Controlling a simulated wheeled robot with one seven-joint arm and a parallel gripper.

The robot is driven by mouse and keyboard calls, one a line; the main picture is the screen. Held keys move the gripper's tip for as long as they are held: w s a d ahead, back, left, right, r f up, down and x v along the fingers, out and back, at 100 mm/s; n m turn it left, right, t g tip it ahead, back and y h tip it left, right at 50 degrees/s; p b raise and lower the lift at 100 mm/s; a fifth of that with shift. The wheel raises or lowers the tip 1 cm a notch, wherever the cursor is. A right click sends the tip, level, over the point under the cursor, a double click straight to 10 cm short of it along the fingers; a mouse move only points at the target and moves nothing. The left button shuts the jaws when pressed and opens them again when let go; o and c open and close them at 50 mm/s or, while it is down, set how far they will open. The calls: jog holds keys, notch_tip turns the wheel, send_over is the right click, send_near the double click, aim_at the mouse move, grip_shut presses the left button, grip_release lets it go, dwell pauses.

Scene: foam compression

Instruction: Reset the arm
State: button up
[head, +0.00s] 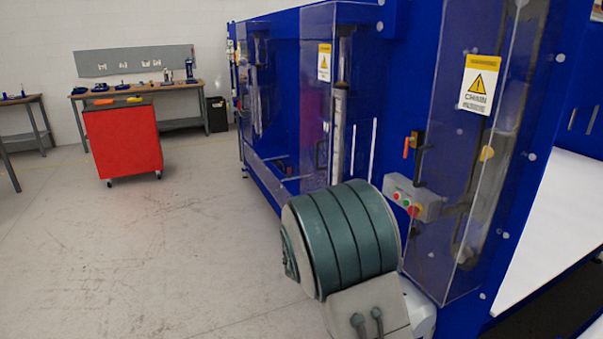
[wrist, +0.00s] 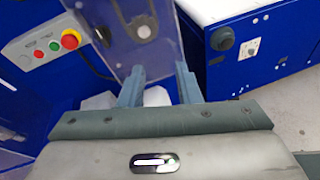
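My gripper (wrist: 158,84) shows in the wrist view with its two blue-grey fingers apart and nothing between them. It is open and points toward the blue machine (wrist: 105,145). White shapes show beyond and between the fingers, partly hidden; I cannot tell what they are. The fingertips look clear of the machine's transparent guard (wrist: 135,52), but the exact gap cannot be told. The gripper's fingers do not show in the head view.
The blue machine frame (head: 400,60) with clear guards fills the right of the head view. Its grey control box (head: 428,206) carries coloured buttons. A white surface (head: 545,230) lies far right. A red cart (head: 122,140) and workbench (head: 180,87) stand back left. The left floor is clear.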

jog(key=s+m+g+y, duration=0.3)
jog(key=s+m+y, duration=0.55)
jog(key=s, duration=0.55)
jog(key=s+a+r+m+t+y, duration=0.2)
jog(key=s+a+m+t+y, duration=0.1)
jog(key=s+a+m+y, duration=0.3)
jog(key=s+a+m, duration=0.2)
jog(key=s+m, duration=0.1)
jog(key=s, duration=0.1)
jog(key=shift+a+r, duration=0.15)
jog(key=shift+a, duration=0.2)
jog(key=shift+o, duration=0.6)
jog(key=shift+s, duration=0.1)
jog(key=shift+a, duration=0.15)
